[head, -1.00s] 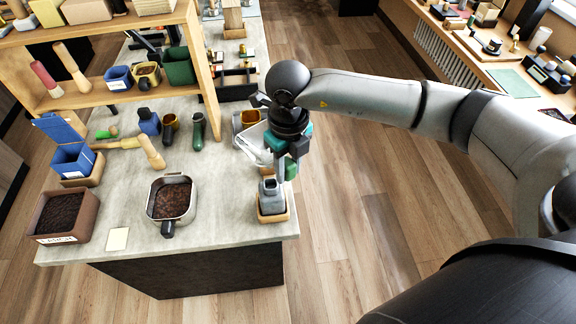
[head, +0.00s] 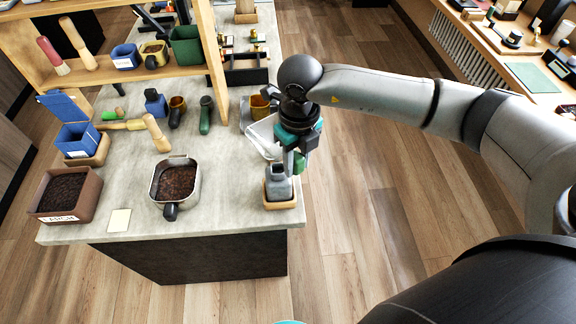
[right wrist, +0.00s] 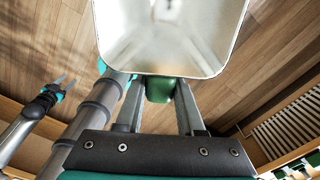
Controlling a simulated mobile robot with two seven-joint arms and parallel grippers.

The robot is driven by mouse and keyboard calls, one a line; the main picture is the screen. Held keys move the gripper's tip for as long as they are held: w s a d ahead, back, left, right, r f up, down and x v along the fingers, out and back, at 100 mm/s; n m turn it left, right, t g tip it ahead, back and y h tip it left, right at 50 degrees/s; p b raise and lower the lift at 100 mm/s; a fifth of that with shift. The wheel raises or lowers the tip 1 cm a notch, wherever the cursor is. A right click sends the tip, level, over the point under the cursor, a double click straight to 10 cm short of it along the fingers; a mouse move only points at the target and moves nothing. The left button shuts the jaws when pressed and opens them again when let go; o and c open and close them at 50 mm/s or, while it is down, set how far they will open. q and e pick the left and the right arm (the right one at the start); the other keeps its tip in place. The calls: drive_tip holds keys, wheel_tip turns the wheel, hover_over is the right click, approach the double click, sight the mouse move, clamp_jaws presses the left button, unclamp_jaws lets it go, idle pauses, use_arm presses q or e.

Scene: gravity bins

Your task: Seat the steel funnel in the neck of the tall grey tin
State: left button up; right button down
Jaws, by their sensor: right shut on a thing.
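My right gripper (head: 299,152) is shut on the green grip (right wrist: 159,90) of the steel funnel (right wrist: 170,40), a bright open pan with rounded corners and sloping walls. In the head view the funnel (head: 262,138) shows partly behind the gripper, tilted. The tall grey tin (head: 279,186) stands upright with its neck up at the bench's near right corner. The gripper and funnel are above and behind it in the picture, and the funnel looks apart from the neck. My left gripper (right wrist: 62,86) shows small in the right wrist view, open and empty.
The tin stands in a wooden tray (head: 281,204). A steel pan of dark grounds (head: 175,186), a brown bin (head: 66,194) and a blue bin (head: 77,140) are to the left. A wooden shelf (head: 110,70) is behind. Free floor lies to the right.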

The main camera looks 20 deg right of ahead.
drive_tip(key=shift+f, duration=0.15)
drive_tip(key=shift+f+b, duration=1.55)
drive_tip(key=shift+b, duration=0.05)
drive_tip(key=shift+f+b, duration=1.65)
drive_tip(key=shift+f, duration=0.2)
idle(1.1)
drive_tip(key=shift+c, duration=2.2)
unclamp_jaws()
drive_tip(key=shift+r, duration=0.15)
wheel_tip(320, 180, up, 15)
